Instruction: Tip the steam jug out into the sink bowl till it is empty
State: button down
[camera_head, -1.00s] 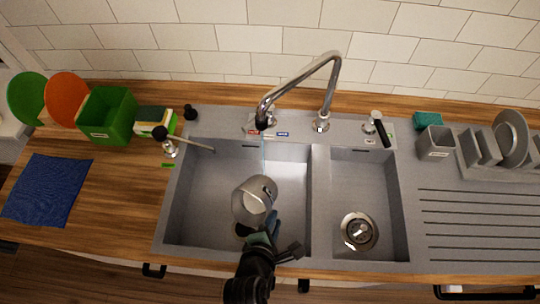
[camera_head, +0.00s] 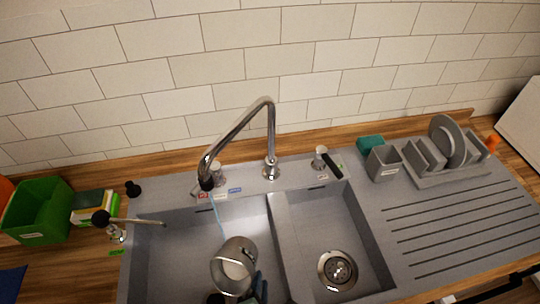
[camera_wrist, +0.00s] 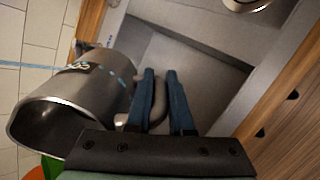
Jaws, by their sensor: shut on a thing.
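The steam jug (camera_head: 234,266) is a grey metal pitcher, tilted over the left sink bowl (camera_head: 165,250). In the wrist view the jug (camera_wrist: 72,98) lies strongly tilted to the picture, its open mouth at lower left and dark inside. Whether liquid is left in it cannot be told. My gripper (camera_head: 258,290) shows only partly at the bottom edge of the head view. In the wrist view the blue fingers of my gripper (camera_wrist: 165,95) are shut on the jug's handle. A thin blue stream runs from the tap (camera_head: 240,130) down towards the jug.
The right bowl (camera_head: 340,235) has a drain and is empty. A soap dispenser (camera_head: 112,228) and green bin (camera_head: 40,210) stand at left. A dish rack (camera_head: 440,155) stands on the drainer at right. The divider (camera_head: 288,240) separates the bowls.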

jog(key=shift+w+d+f+b, duration=0.25)
jog(key=shift+d+f+b, duration=0.1)
jog(key=shift+d+b, duration=0.45)
jog(key=shift+w+d+f+b, duration=0.2)
jog(key=shift+d+f+b, duration=0.3)
jog(key=shift+b, duration=0.45)
jog(key=shift+w+d+f+b, duration=0.25)
jog(key=shift+d+b, duration=0.5)
jog(key=shift+b, duration=0.15)
